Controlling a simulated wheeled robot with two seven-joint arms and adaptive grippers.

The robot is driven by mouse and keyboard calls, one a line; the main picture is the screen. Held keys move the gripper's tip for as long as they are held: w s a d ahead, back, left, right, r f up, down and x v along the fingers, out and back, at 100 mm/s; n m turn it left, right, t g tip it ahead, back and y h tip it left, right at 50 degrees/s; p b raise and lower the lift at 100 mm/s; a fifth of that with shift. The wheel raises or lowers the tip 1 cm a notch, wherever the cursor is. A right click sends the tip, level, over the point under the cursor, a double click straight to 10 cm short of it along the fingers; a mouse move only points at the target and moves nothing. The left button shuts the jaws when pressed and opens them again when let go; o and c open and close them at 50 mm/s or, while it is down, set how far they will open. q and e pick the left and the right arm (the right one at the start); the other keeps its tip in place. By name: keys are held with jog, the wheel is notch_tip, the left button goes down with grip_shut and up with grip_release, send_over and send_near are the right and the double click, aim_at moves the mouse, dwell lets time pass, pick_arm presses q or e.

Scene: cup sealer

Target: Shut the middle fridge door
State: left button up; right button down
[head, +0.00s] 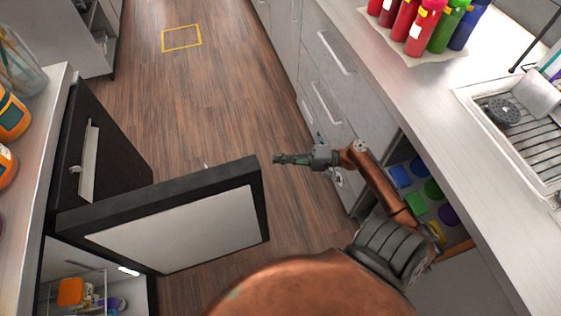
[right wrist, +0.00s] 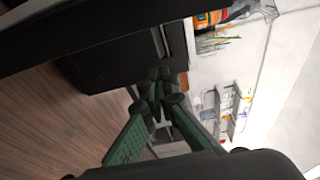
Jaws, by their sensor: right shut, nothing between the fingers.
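The open fridge door (head: 170,250) swings out into the aisle in the lower left of the head view. It has a black frame and a white inner panel that faces me. Its opening shows the fridge interior (head: 95,275). My right gripper (head: 278,159) is shut and empty, just right of the door's free end and apart from it in the picture. In the right wrist view the green fingers (right wrist: 160,76) meet at their tips, with a dark edge (right wrist: 90,38) crossing above them, probably the door. My left gripper is not in view.
A closed black fridge door (head: 115,165) with a silver handle stands beyond the open one. On the right, an open drawer (head: 455,243) holds coloured items below the counter (head: 420,105). The wooden floor (head: 200,90) between is clear.

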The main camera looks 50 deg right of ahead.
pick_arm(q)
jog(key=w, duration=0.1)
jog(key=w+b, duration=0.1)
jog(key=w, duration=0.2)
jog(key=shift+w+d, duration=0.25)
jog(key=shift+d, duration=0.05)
pick_arm(e)
jog(key=w+a, duration=0.1)
jog(key=a, duration=0.5)
jog(key=shift+w+a, duration=0.35)
